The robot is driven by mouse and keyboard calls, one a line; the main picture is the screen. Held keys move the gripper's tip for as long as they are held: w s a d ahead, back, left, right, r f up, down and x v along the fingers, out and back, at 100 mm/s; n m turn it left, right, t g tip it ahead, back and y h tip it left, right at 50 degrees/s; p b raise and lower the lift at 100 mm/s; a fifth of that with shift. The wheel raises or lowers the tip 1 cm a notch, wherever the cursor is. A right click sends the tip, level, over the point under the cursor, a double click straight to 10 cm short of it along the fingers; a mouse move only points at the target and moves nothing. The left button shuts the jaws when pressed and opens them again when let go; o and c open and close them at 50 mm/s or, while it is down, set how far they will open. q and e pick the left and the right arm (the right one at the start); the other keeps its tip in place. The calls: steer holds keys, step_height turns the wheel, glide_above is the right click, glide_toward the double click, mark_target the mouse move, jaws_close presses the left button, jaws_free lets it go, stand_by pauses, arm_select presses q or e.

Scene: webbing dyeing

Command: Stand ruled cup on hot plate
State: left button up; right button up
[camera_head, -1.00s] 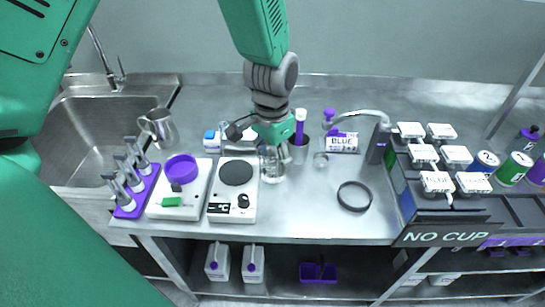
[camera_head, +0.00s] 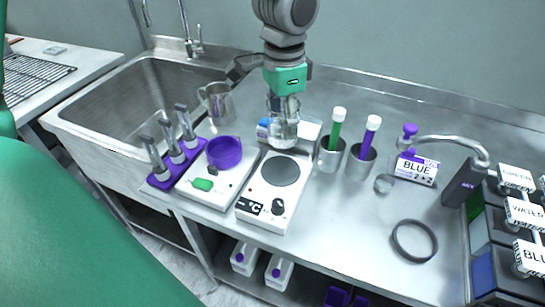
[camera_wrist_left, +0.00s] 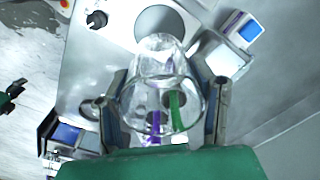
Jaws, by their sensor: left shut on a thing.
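The ruled cup (camera_head: 284,131) is a clear glass beaker. My left gripper (camera_head: 285,104) is shut on it from above and holds it upright, near the back end of the hot plate. In the left wrist view the cup (camera_wrist_left: 160,58) is between both fingers of the gripper (camera_wrist_left: 163,108). The hot plate (camera_head: 262,207) is a white unit with a dark round disc, a black knob and a °C display. Its disc is bare. The left wrist view shows part of the hot plate (camera_wrist_left: 85,75) beyond the cup.
A white unit with a purple bowl (camera_head: 224,152) stands left of the hot plate. Two metal cups with green (camera_head: 337,130) and purple (camera_head: 371,135) tubes stand to the right. A black ring (camera_head: 414,240) lies on the counter. The sink (camera_head: 130,110) is at the left.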

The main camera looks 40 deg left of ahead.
mark_target(281, 140)
arm_select(q)
step_height(281, 140, down, 5)
steer(key=shift+r, duration=0.1)
steer(key=shift+f, duration=0.6)
step_height(281, 140, down, 3)
steer(key=shift+s+a+b, duration=0.1)
steer(key=shift+b, duration=0.25)
steer(key=shift+f, duration=0.25)
steer(key=o, duration=1.3)
steer(key=shift+f, duration=0.1)
steer(key=shift+c, duration=0.2)
step_height(281, 140, up, 12)
steer(key=shift+r+p, duration=0.15)
steer(key=shift+p, duration=0.4)
